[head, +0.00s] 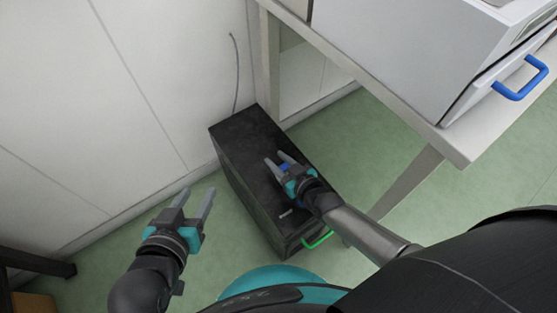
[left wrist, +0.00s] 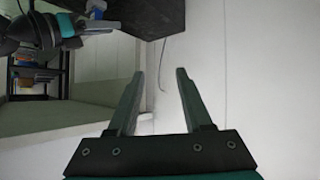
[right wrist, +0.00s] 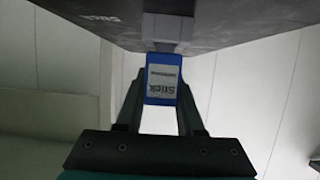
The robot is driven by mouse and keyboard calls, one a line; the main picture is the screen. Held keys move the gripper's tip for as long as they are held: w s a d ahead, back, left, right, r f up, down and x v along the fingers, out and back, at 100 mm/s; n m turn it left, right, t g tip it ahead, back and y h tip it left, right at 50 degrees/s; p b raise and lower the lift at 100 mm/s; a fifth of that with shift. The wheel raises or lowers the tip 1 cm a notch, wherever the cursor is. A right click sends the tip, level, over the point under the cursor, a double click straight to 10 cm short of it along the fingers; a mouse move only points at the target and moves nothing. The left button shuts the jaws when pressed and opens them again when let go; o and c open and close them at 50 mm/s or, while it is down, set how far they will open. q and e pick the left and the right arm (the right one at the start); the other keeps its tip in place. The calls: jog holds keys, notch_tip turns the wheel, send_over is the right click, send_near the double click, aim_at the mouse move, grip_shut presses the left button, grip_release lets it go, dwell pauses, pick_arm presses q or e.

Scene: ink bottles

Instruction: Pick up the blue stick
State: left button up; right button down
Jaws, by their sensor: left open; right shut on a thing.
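The blue stick (right wrist: 162,92) is a short blue block with a white label reading "Stick". In the right wrist view it sits between the fingers of my right gripper (right wrist: 160,88), which is shut on it. Its far end meets a grey fitting (right wrist: 167,28) at the black box; I cannot tell whether it is still seated there. In the head view a bit of blue (head: 284,167) shows between the fingers of my right gripper (head: 276,158), over the black box (head: 236,150). My left gripper (head: 197,191) is open and empty, left of the box.
The black box stands on the green floor against the white wall, with a green handle (head: 318,240) at its front. A table (head: 445,147) carrying a white appliance (head: 410,50) with a blue handle (head: 520,82) is at the right. Green floor is clear between box and table.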

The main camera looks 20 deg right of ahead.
jog(key=shift+r+p, duration=0.65)
jog(key=shift+r, duration=0.3)
pick_arm(q)
jog(key=s+a+g+y+p, duration=0.3)
jog(key=s+a+g, duration=0.3)
jog(key=a, duration=0.1)
jog(key=s+a+f+g+p, duration=0.1)
jog(key=s+f+p, duration=0.2)
jog(key=f, duration=0.6)
jog(key=s+a+f+g+p, duration=0.1)
jog(key=s+a+f+p, duration=0.1)
jog(key=f+p, duration=0.3)
jog(key=shift+s+f+y+p, duration=0.4)
jog(key=shift+f, duration=1.8)
pick_arm(e)
notch_tip(320, 180, up, 18)
jog(key=shift+f, duration=0.25)
pick_arm(q)
jog(key=shift+a, duration=0.1)
